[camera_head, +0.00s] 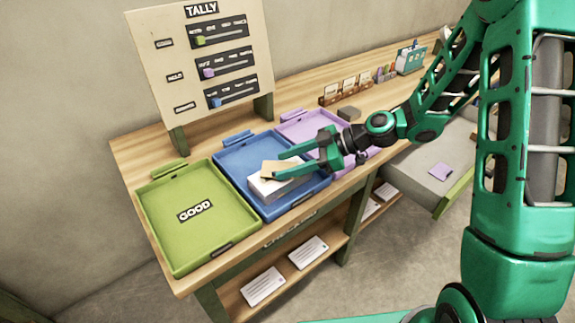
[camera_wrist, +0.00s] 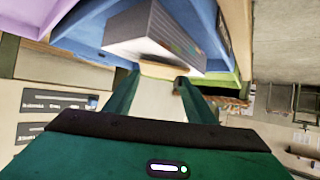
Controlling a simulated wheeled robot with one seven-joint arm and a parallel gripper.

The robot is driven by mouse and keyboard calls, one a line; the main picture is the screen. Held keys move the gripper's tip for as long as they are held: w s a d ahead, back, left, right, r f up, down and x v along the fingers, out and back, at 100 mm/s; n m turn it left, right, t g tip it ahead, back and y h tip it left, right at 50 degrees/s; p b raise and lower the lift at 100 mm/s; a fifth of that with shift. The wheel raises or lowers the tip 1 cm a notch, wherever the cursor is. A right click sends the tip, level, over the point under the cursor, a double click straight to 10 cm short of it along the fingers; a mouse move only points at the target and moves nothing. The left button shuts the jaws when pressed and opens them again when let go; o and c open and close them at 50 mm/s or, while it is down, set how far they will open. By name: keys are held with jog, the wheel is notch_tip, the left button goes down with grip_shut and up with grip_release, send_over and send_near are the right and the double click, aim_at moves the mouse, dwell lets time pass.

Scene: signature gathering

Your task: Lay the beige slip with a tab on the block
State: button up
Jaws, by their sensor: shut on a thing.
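My gripper (camera_head: 282,166) is shut on a small beige slip (camera_head: 268,168), pinched between its fingertips. In the wrist view, part of the slip (camera_wrist: 165,71) shows between the fingertips; I cannot make out its tab. A white block (camera_head: 266,188), like a thick stack of paper, sits in the blue tray (camera_head: 232,152) below the slip. In the wrist view the block (camera_wrist: 140,45) is just beyond the slip. The slip overlaps the block's top in the head view; I cannot tell whether they touch.
A green tray (camera_head: 160,240) marked GOOD stands at left, a purple tray (camera_head: 290,124) at right. A small grey-brown block (camera_head: 348,113) lies behind the purple tray. A tally board (camera_head: 160,75) stands behind.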

jog(key=shift+f, duration=0.4)
jog(key=shift+s+f, duration=0.1)
jog(key=shift+f, duration=0.1)
jog(key=o, duration=0.9)
jog(key=shift+o, duration=0.6)
jog(key=shift+f, duration=0.15)
jog(key=shift+d+r, duration=0.35)
jog(key=v, duration=1.1)
jog(key=shift+r, duration=0.2)
